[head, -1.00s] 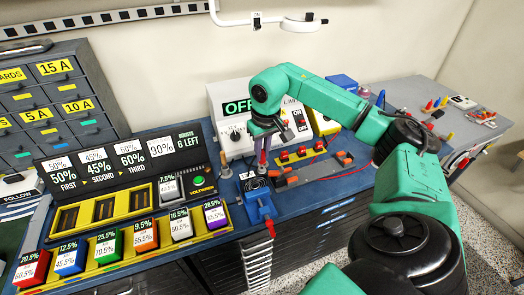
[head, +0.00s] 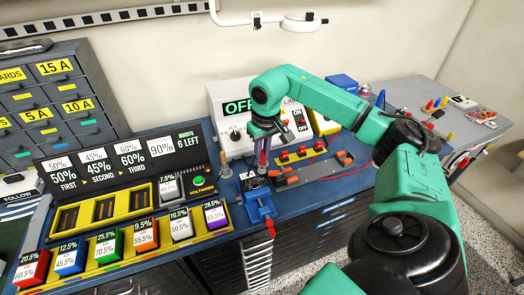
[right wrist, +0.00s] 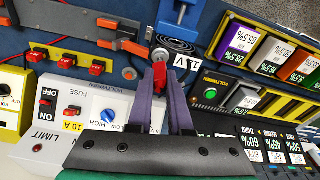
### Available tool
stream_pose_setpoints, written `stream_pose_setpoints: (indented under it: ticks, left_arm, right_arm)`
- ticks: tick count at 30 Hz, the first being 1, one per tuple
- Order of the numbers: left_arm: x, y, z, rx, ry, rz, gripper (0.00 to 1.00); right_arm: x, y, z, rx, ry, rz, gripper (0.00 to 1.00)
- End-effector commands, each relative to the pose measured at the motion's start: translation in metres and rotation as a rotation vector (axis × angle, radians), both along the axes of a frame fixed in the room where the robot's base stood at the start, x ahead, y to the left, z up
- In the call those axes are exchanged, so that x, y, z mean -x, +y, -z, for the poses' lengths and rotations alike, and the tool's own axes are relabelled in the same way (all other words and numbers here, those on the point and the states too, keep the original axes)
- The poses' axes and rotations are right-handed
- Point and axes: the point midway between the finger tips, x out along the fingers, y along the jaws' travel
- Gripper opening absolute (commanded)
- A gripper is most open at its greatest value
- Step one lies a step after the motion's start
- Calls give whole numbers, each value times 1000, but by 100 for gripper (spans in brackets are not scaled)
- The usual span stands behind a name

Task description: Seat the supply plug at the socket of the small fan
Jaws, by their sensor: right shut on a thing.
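My right gripper (right wrist: 161,92) is shut on a small red plug (right wrist: 161,73), which sticks out past its purple fingertips. In the head view the right gripper (head: 263,162) points down over the back of the blue bench, in front of the white supply box. A black round thing (right wrist: 177,44), which looks like the small fan, lies just beyond the plug. In the head view it (head: 256,183) sits behind the blue vise. I cannot tell whether the plug touches a socket; the fingers and plug hide that spot. My left gripper is not in view.
The blue vise (head: 260,207) stands at the bench's front edge. A grey bar with orange ends (head: 318,171) and a yellow strip with red switches (head: 301,153) lie to the right. The battery rack (head: 133,241) and display panel (head: 110,165) fill the left.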

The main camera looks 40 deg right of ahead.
Motion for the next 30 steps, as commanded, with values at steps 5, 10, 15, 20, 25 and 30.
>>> stream_pose_setpoints:
  ticks: [5, 10, 15, 20, 25, 30]
  left_arm:
    - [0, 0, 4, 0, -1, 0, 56]
    - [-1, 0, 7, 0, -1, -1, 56]
    - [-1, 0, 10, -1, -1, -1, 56]
    - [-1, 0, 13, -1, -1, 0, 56]
    - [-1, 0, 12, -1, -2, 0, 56]
    - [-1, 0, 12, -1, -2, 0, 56]
  right_arm:
    - [0, 0, 6, 0, 0, 0, 0]
    - [0, 0, 10, 0, 0, 0, 0]
    - [0, 0, 14, 0, 0, 0, 0]
    - [0, 0, 18, 0, 0, 0, 0]
    - [0, 0, 17, 0, 0, 0, 25]
    - [0, 0, 17, 0, 0, 0, 52]
